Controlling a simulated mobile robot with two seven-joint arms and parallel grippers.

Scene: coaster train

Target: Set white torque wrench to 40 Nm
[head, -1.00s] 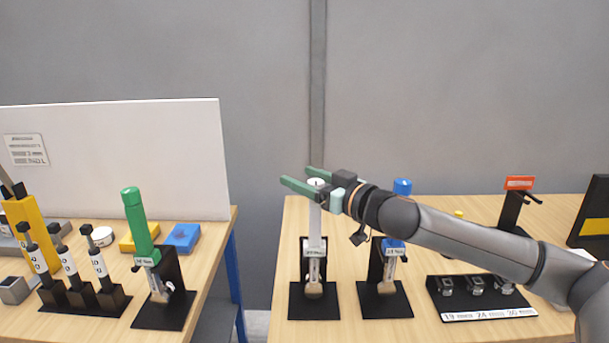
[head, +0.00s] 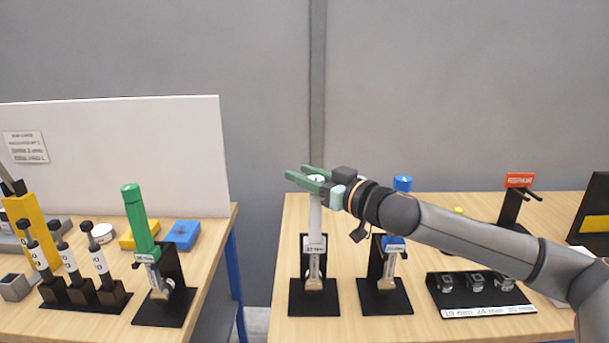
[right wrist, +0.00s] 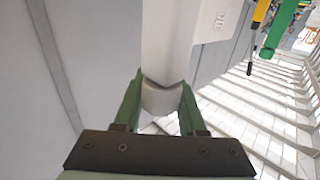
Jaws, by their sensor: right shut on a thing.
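The white torque wrench (head: 315,219) stands upright in a black stand (head: 296,297) near the left edge of the right-hand table. A small display on its shaft (head: 315,248) shows a number in Nm, too small for me to read surely. My right gripper (head: 298,172) comes in from the right at its top, with green fingers on both sides of the round end. The right wrist view shows the fingers (right wrist: 160,95) shut on the round grey-white end (right wrist: 160,99) of the wrench's white handle (right wrist: 182,40). My left gripper is not in view.
A blue-topped wrench (head: 403,184) stands close on the right, partly behind my right arm. A green wrench (head: 139,225) stands on the left table, across a gap. A black socket tray (head: 436,292) and an orange-labelled stand (head: 520,180) are farther right.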

